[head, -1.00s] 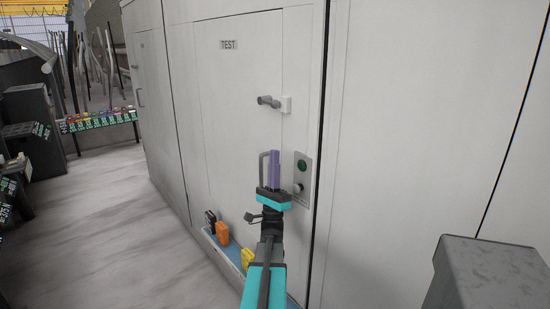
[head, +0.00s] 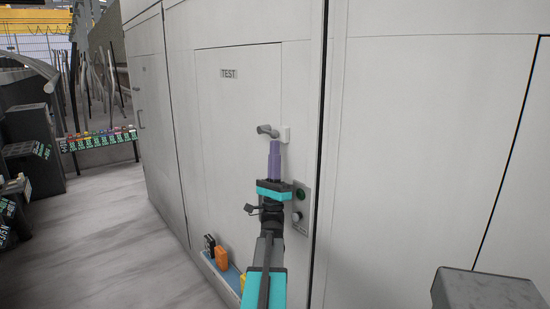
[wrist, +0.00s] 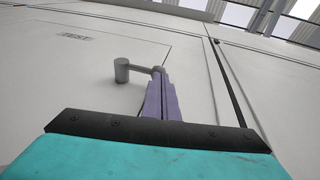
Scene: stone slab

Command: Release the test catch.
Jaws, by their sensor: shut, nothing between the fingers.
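The TEST door (head: 230,115) is a pale panel with a grey label (head: 229,73) near its top.
A grey plate (head: 303,215) with a green button and a knob is right of my gripper. A blue ledge (head: 232,272) with black, orange and yellow items runs along the cabinet's foot. A grey block (head: 487,290) stands at lower right. Open floor lies left.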

